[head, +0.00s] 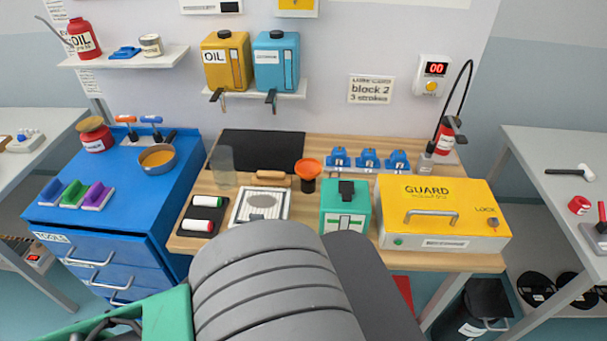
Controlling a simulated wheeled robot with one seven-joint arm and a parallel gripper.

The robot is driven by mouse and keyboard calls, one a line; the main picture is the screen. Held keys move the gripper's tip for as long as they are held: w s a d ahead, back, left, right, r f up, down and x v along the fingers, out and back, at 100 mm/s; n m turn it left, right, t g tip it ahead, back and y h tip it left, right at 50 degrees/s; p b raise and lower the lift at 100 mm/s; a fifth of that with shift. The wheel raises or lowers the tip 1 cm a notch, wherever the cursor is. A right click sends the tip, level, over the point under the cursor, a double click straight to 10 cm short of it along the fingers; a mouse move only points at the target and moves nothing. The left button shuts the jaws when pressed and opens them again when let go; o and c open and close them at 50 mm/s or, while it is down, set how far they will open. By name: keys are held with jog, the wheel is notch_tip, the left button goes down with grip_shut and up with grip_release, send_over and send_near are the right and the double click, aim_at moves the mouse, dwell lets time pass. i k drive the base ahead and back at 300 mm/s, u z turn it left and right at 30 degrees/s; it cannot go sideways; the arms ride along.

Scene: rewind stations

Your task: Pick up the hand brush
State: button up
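No object shows clearly as a hand brush. A small wooden-coloured piece (271,175) lies on the workbench behind the white framed plate; it may be the brush, but I cannot make out bristles. Blue, green and purple blocks with pale sides (75,195) lie on the left of the blue tool cabinet; I cannot tell whether they are brushes. My grey arm fills the lower middle and hides the front of the bench. My gripper's fingers do not show.
The workbench (330,150) also holds a glass cylinder (223,167), an orange funnel (308,169), a green box (345,207), blue clamp-like pieces (368,159) and a yellow guard box (440,208). A pan (157,158) stands on the blue cabinet (110,236). Side tables stand left and right.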

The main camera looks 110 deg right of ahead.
aim_at(264, 180)
jog(key=k, duration=0.35)
jog(key=z, duration=1.2)
jog(key=i, duration=0.5)
jog(key=u, duration=0.05)
